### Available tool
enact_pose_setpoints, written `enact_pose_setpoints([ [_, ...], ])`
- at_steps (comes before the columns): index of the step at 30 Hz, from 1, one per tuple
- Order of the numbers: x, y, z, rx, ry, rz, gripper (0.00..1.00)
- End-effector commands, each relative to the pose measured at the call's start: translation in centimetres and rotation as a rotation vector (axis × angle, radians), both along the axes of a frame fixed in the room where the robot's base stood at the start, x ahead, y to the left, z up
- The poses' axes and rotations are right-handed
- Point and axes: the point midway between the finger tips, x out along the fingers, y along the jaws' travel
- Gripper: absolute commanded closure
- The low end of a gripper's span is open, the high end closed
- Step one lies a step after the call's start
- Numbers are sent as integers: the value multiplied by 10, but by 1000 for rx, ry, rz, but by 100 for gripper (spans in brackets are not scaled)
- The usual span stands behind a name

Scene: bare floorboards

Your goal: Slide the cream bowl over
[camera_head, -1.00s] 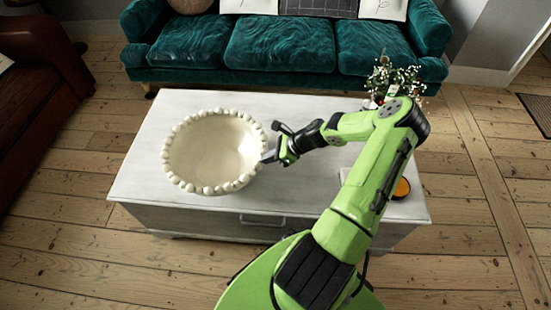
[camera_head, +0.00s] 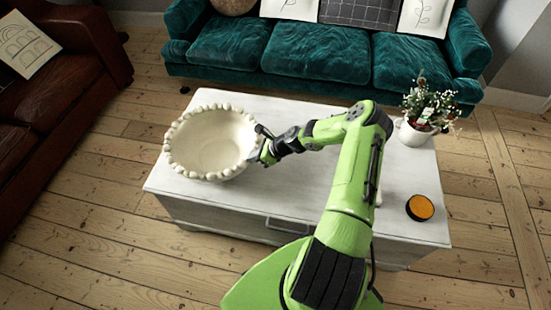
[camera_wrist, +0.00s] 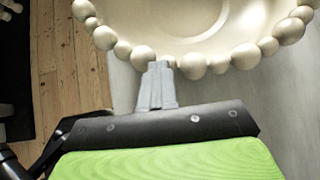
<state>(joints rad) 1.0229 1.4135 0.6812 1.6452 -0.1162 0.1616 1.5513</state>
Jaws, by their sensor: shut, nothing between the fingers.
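The cream bowl (camera_head: 212,145), with a beaded rim, stands upright on the white table (camera_head: 300,215) at its left end. Its left rim reaches the table's left edge in the head view. My gripper (camera_head: 259,150) is shut and empty, low at the bowl's right side. In the wrist view the shut fingertips (camera_wrist: 158,68) meet the beads of the bowl's rim (camera_wrist: 193,66); they appear to touch it from outside. The bowl's base is hidden below its rim.
A potted plant (camera_head: 416,132) stands at the table's back right corner. A round black item with an orange top (camera_head: 420,207) lies at the right. A teal sofa (camera_head: 320,50) is behind, a brown leather sofa (camera_head: 75,75) at the left. The table's middle is largely clear.

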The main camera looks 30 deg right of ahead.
Motion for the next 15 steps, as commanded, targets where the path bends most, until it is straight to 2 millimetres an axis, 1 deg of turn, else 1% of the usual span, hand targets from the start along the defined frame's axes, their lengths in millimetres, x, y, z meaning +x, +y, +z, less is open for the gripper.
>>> enact_pose_setpoints([
  [1, 13, 13, 1, -1, -3, 6, 100],
  [9, 72, 64, -2, -2, -4, 3, 100],
  [12, 88, 78, -3, -2, -2, 1, 100],
  [15, 98, 86, -2, -1, -3, -1, 100],
])
